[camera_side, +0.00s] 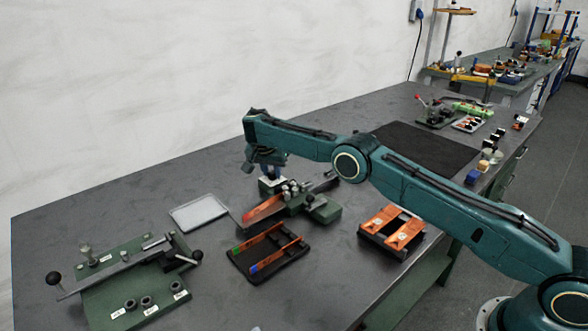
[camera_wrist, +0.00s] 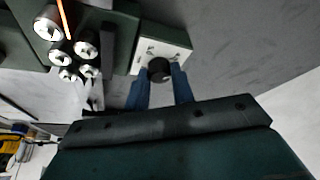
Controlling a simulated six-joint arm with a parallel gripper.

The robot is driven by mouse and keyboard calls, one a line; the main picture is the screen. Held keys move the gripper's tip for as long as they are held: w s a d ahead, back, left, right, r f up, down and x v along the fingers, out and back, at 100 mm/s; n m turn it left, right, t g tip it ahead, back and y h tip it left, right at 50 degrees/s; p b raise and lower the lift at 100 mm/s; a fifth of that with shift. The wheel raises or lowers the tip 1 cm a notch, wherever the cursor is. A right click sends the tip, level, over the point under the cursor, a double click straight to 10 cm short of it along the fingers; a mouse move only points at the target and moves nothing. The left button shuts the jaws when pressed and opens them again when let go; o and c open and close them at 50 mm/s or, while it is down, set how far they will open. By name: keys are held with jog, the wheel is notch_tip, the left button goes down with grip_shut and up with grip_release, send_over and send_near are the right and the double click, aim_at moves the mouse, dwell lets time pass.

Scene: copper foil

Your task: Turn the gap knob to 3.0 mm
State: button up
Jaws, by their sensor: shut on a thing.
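The dark round gap knob (camera_wrist: 159,68) sits on a white dial plate (camera_wrist: 176,45) with a few small dark marks, too small to read. My gripper (camera_wrist: 160,80) has its two blue fingers shut on the knob, one on each side. In the side view my gripper (camera_side: 268,168) points down over a small green block (camera_side: 270,187) at the back of the green roller machine (camera_side: 322,208). The knob itself is hidden there. I cannot tell the knob's setting. The machine's silver rollers (camera_wrist: 86,46) are left of the knob in the wrist view.
A copper-coloured strip (camera_side: 264,207) lies at the machine's left. A black tray with orange strips (camera_side: 268,252), a grey tray (camera_side: 198,212) and a green lever fixture (camera_side: 135,280) stand nearby. An orange-topped holder (camera_side: 392,230) is at right. A black mat (camera_side: 425,145) is bare.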

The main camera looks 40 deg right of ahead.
aim_at(272, 172)
jog(key=o, duration=1)
jog(key=shift+r, duration=0.1)
jog(key=shift+v, duration=1.45)
jog(key=shift+s+a, duration=1.1)
jog(key=shift+a, duration=0.6)
jog(key=shift+s+a, duration=1.1)
jog(key=shift+a, duration=0.55)
jog(key=shift+s+a, duration=1.1)
jog(key=shift+a, duration=0.6)
